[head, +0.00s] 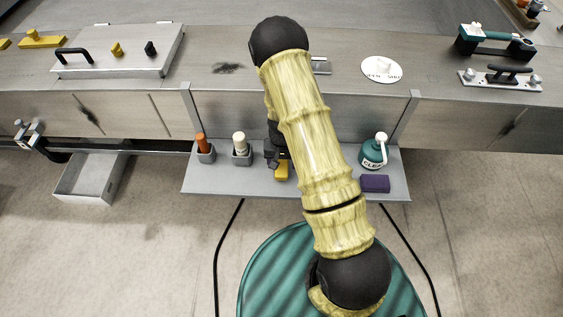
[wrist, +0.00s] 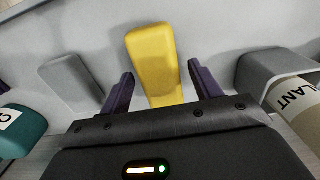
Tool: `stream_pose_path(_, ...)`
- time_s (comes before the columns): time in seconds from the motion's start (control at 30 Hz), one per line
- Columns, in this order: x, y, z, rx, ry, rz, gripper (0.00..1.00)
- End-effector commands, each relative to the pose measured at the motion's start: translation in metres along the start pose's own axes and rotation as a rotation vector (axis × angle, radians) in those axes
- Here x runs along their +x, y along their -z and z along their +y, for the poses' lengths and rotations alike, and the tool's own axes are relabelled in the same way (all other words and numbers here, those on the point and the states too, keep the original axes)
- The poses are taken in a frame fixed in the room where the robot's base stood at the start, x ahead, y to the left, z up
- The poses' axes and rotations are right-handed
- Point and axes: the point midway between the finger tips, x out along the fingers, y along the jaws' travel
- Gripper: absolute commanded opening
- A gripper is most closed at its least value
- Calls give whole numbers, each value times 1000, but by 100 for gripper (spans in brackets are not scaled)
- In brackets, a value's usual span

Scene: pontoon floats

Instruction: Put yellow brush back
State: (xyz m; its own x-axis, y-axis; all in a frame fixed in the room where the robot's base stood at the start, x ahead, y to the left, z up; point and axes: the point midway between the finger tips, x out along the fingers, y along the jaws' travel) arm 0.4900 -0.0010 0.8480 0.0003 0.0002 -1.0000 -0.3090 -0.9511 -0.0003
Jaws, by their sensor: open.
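The yellow brush (head: 281,171) shows in the head view as a small yellow block on the grey shelf (head: 220,184), partly hidden by my gripper (head: 276,157). In the wrist view the yellow brush (wrist: 151,55) has a smooth rounded handle reaching between the two dark fingers of my gripper (wrist: 161,72). The fingers are open, with a visible gap on each side of the handle. The brush's lower end is hidden behind the gripper body, so I cannot tell what it rests in.
Left on the shelf stand an orange-handled tool (head: 202,142) and a cream tube (head: 239,144), each in a grey holder. Right are a teal bottle (head: 373,152) and a purple block (head: 375,183). A grey block-like piece (wrist: 72,82) sits beside the brush.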

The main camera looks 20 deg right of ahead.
Motion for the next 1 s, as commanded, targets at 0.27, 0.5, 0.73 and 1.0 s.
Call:
stream_pose_path(0.27,-9,0,-1,-2,0,2,63)
stream_pose_path(0.5,-42,1,-1,-2,1,4,63)
stream_pose_path(0.73,-81,1,-1,-2,1,5,63)
stream_pose_path(1.0,-117,0,0,-1,0,2,63)
